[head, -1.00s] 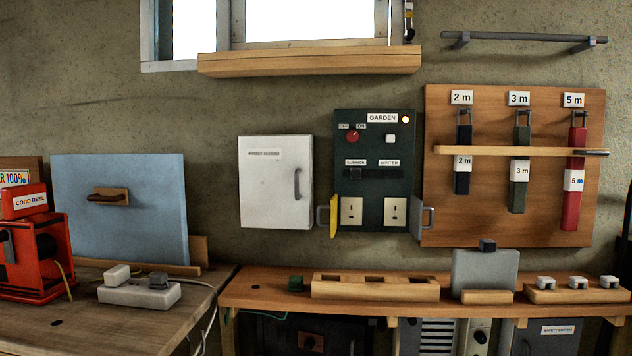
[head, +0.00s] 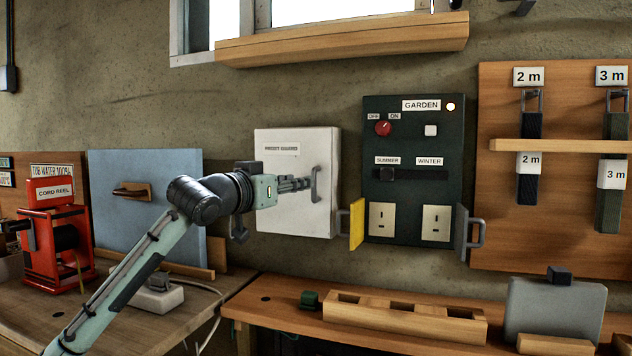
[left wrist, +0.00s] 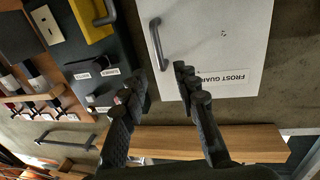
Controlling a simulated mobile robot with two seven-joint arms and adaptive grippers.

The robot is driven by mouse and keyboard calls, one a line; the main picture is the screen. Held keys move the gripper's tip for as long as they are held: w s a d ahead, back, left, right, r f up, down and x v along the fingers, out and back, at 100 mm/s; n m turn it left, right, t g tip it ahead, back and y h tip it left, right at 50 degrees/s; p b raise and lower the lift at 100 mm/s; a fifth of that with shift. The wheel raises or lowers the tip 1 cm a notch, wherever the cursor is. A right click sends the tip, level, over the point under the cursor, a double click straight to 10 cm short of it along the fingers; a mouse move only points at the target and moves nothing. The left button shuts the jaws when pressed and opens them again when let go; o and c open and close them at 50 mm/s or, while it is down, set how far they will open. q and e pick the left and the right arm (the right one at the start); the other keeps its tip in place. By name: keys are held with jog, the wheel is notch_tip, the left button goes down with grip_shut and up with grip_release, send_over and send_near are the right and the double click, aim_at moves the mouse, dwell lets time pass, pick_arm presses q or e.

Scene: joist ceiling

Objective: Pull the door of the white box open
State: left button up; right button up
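The white box (head: 283,215) is mounted on the wall, and its door is shut. A grey upright bar handle (head: 316,184) is on the door's right side. In the left wrist view the white door (left wrist: 222,38) and its handle (left wrist: 156,42) appear turned around, with a "FROST GUARD" label at the lower right. My left gripper (head: 306,183) is in front of the door, its fingertips close to the handle. In the left wrist view its fingers (left wrist: 158,76) are spread with a gap between them, and the handle is just beyond that gap. My right gripper is out of view.
A dark green GARDEN panel (head: 405,160) stands right of the box, with an open yellow flap (head: 357,224) close to the box's lower right edge. A blue board (head: 150,200) is at the left. A wooden bench (head: 290,303) runs below.

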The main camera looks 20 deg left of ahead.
pick_arm(q)
jog(key=x, duration=0.6)
jog(key=shift+w+p, duration=0.15)
jog(key=shift+p, duration=0.2)
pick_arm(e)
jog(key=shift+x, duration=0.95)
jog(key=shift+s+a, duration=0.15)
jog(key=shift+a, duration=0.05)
pick_arm(q)
jog(key=shift+d, duration=0.1)
grip_shut()
